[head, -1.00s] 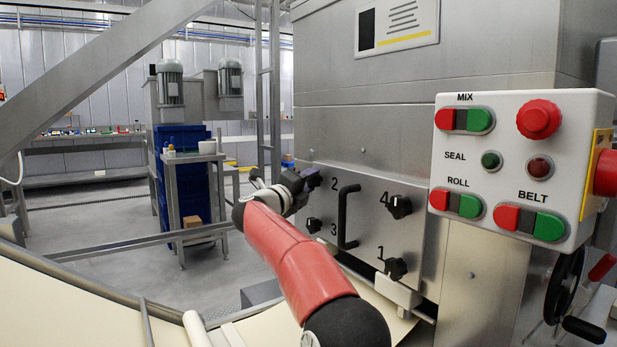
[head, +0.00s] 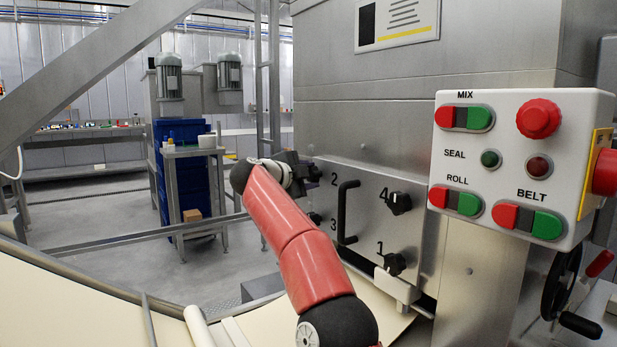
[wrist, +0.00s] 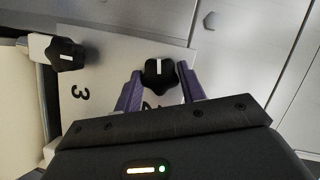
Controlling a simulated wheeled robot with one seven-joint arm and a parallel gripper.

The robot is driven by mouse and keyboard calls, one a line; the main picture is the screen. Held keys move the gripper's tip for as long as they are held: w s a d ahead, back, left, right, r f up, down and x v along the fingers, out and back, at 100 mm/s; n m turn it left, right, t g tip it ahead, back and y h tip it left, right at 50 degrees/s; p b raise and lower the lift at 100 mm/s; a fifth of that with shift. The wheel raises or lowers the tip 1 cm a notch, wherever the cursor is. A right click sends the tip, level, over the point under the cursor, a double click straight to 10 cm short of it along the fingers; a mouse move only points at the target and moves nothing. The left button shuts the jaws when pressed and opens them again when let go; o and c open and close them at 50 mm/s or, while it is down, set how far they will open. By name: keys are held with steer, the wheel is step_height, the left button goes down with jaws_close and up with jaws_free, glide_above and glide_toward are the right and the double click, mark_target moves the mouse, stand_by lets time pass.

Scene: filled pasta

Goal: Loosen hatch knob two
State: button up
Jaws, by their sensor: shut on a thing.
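The hatch panel (head: 372,217) is a grey plate with a black bar handle (head: 347,212) and black lobed knobs numbered 1 to 4. In the wrist view, hatch knob two (wrist: 158,71) sits between the purple fingers of my gripper (wrist: 160,82), which is shut on it. In the head view, my gripper (head: 303,172) is at the panel's upper left by the "2" and mostly hides knob two. Knob three (wrist: 66,53) is to the left in the wrist view.
Knob four (head: 398,203) and knob one (head: 394,263) are on the panel's right side. A control box (head: 515,168) with red and green buttons juts out at the right. A handwheel (head: 562,290) is below it. A pale curved surface (head: 80,310) lies at the lower left.

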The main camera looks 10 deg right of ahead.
steer(key=shift+n, duration=0.5)
steer(key=shift+f+g, duration=0.1)
steer(key=shift+g, duration=0.2)
steer(key=o, duration=1)
steer(key=shift+c, duration=0.2)
steer(key=b+v, duration=0.1)
steer(key=v, duration=0.6)
steer(key=shift+s+a, duration=0.25)
steer(key=shift+a, duration=0.1)
